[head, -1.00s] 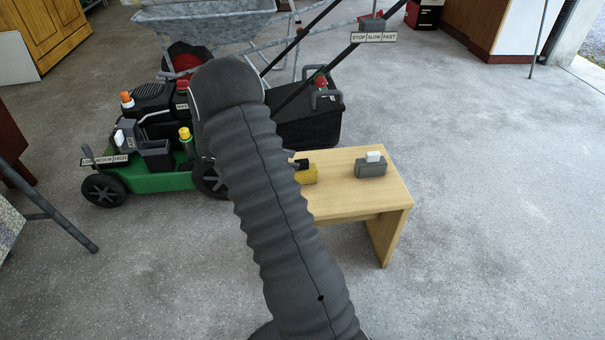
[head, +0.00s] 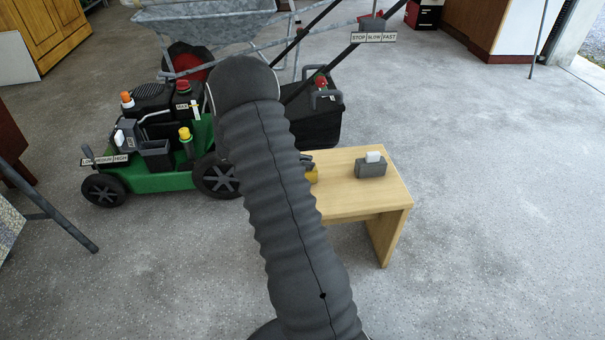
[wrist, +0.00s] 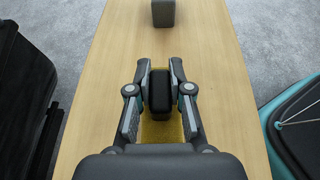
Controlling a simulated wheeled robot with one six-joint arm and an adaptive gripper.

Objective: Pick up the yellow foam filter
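The yellow foam filter (wrist: 160,131) lies on the wooden bench, under my gripper in the wrist view. A dark upright block (wrist: 160,92) stands at it, between my fingers. My gripper (wrist: 160,78) has one finger on each side of this block. The gaps are too small to tell whether the fingers touch it. In the head view a bit of the yellow filter (head: 313,176) shows beside my arm, which hides the rest and most of the gripper.
The wooden bench (head: 353,193) also bears a grey block with a white tab (head: 370,168), seen beyond the gripper in the wrist view (wrist: 163,12). A green lawn mower (head: 160,180) stands at the left. The right floor is clear.

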